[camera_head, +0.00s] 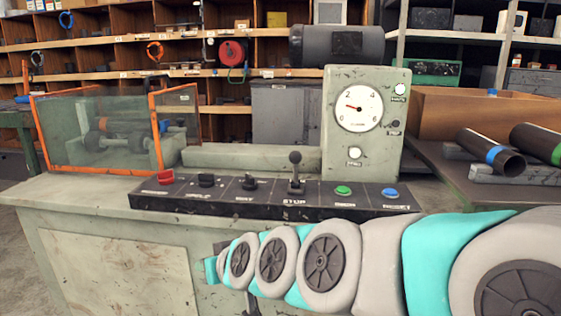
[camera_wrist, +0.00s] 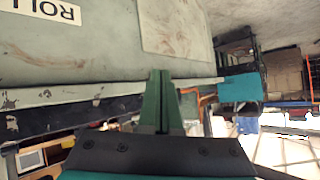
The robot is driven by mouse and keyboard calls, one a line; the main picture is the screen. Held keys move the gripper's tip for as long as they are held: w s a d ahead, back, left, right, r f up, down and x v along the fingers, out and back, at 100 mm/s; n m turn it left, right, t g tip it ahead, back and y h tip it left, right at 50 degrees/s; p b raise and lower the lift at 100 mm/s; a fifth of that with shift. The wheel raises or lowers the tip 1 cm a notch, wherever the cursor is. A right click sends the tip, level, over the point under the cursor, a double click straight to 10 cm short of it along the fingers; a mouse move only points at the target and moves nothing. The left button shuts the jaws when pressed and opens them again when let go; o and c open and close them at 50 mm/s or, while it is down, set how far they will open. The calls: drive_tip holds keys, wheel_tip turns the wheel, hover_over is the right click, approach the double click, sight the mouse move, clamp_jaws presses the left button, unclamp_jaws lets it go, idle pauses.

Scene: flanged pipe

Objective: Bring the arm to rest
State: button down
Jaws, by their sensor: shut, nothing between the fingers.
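My arm (camera_head: 325,258), grey and teal, reaches in from the right in the head view, in front of the grey-green machine (camera_head: 120,250). Its far end is at the machine's front side, below the black control panel (camera_head: 270,197). The gripper itself is hard to make out in the head view. In the wrist view, which looks upside down, my gripper (camera_wrist: 162,75) shows green fingers together with nothing between them. The fingers point toward the machine's front panel (camera_wrist: 180,25); whether they touch it I cannot tell. A label reading ROLL (camera_wrist: 42,10) shows inverted there.
The control panel carries an upright lever (camera_head: 295,170) and several knobs and buttons. A gauge box (camera_head: 365,125) stands behind it. An orange-framed guard (camera_head: 100,130) is at the left. Pipes (camera_head: 490,152) lie on a bench at the right. Shelves fill the back. Bare floor shows at the left.

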drive_tip(key=s+d+f+m+g+h, duration=0.1)
drive_tip(key=s+d+f+g+h, duration=0.15)
drive_tip(key=s+d+f, duration=0.45)
drive_tip(key=s+d+f+m+g+h, duration=0.1)
drive_tip(key=s+d+f+g+h, duration=0.25)
drive_tip(key=d, duration=0.65)
drive_tip(key=s+d+f+m+g+h, duration=0.2)
drive_tip(key=s+d+m+g, duration=0.2)
drive_tip(key=s+d, duration=0.8)
drive_tip(key=s, duration=0.3)
drive_tip(key=shift+f, duration=0.35)
